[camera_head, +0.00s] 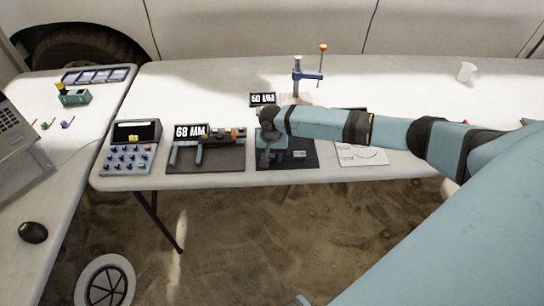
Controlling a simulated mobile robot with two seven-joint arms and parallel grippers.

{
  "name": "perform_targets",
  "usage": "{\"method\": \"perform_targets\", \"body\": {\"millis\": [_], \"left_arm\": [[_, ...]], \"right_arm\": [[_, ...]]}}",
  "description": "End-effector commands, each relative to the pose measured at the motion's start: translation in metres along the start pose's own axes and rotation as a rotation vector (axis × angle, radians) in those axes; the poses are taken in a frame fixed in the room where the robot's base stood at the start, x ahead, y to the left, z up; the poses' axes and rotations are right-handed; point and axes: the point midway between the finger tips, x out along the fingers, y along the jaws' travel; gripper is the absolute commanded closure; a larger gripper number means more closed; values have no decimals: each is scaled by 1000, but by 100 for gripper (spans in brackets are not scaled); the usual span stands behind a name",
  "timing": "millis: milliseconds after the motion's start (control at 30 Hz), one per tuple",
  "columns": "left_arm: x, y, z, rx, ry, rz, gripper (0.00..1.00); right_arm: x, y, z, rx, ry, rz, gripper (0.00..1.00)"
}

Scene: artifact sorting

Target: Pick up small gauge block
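A small grey block (299,154), which may be the small gauge block, lies on a dark mat (285,163) near the table's front edge. My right arm reaches in from the right, over the table. My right gripper (266,158) points down over the left part of that mat, to the left of the small block. Its fingers are small and dark against the mat, so I cannot tell whether they are open or hold anything. A blue-grey item on the mat is partly hidden by the gripper. My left gripper is not in view.
Left of the mat are a dark board (225,162) with a "68 MM" display (191,132) and a button box (130,158). Behind are a "50 MM" display (262,99) and a blue stand (306,76).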

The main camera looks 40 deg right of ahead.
Motion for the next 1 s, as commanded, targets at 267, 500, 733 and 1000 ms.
{"method": "perform_targets", "body": {"millis": [267,500,733,1000], "left_arm": [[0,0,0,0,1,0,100],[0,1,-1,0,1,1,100],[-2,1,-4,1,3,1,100],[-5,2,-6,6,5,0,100]], "right_arm": [[0,0,0,0,0,0,100],[-2,0,0,0,0,0,100],[-26,0,0,0,1,-2,100],[-98,0,0,-1,2,-3,100]]}}
